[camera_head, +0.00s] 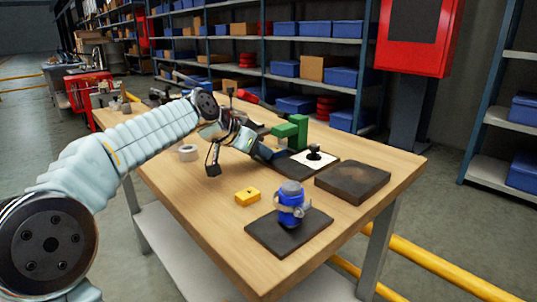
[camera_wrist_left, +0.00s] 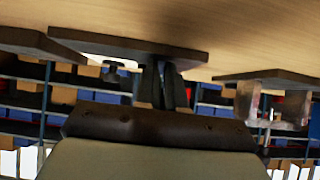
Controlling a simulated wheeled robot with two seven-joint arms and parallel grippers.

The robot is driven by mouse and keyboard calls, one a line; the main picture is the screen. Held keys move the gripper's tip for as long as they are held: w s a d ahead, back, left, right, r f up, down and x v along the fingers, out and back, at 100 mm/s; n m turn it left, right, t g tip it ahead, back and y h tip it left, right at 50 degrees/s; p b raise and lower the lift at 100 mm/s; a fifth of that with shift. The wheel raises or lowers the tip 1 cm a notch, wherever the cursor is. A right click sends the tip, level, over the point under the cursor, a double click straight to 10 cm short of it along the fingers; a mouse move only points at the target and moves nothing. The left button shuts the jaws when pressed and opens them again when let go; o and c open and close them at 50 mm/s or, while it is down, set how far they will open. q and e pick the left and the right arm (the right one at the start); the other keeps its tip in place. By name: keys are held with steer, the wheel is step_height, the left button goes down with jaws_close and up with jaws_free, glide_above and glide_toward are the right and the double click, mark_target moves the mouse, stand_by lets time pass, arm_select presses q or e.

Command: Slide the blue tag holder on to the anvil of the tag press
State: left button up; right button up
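The tag press (camera_head: 291,129) is the green frame on a dark base near the middle of the table. The blue tag holder (camera_head: 279,153) shows as a small blue piece at the press's lower front. My left gripper (camera_head: 266,151) reaches it from the left, its fingertips against the blue piece. My right gripper is not in view.
A white plate with a black knob (camera_head: 314,153) lies just right of the press. A dark block (camera_head: 352,181), a yellow block (camera_head: 248,197) and a blue cylinder (camera_head: 290,206) on a dark mat (camera_head: 265,237) are nearer the front. A pale ring (camera_head: 188,153) lies left.

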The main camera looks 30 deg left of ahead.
arm_select(q)
steer(key=shift+w+d, duration=0.25)
steer(key=shift+w, duration=0.3)
steer(key=shift+p+v, duration=0.65)
steer(key=shift+v, duration=1.45)
steer(key=shift+s+a+r+p, duration=0.1)
steer(key=shift+r+p, duration=0.6)
steer(key=shift+r, duration=0.75)
step_height(320, 180, up, 12)
steer(key=s, duration=0.2)
steer(key=shift+s+a+r, duration=0.15)
steer(key=shift+a+r, duration=0.1)
steer(key=shift+a, duration=0.2)
